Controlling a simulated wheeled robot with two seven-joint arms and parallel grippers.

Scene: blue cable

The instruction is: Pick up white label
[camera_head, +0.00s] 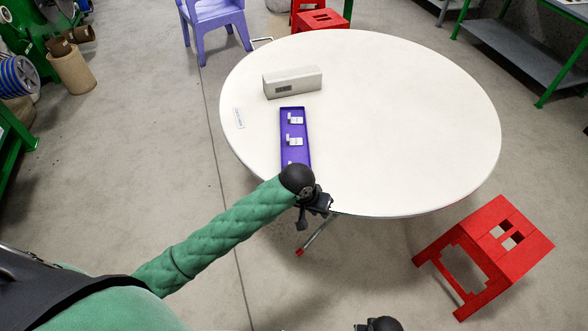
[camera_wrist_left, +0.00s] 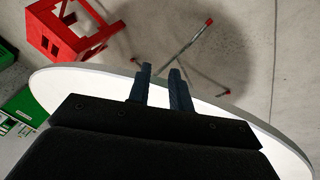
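A small white label (camera_head: 239,117) with faint print lies on the white round table (camera_head: 400,120), near its left edge. A purple tray (camera_head: 304,152) to its right holds several small white pieces. My left gripper (camera_head: 308,222) is at the table's near edge, close to the tray's near end and well away from the label. In the left wrist view its two dark fingers (camera_wrist_left: 161,70) stand apart with nothing between them. Only a dark part, seemingly of my right arm, shows at the bottom of the head view; the right fingers are hidden.
A grey box (camera_head: 292,82) stands on the table beyond the tray. The table's right side is clear. A red stool (camera_head: 485,255) is at the right, another red stool (camera_head: 322,19) behind the table, and a purple chair (camera_head: 213,20) at the back left.

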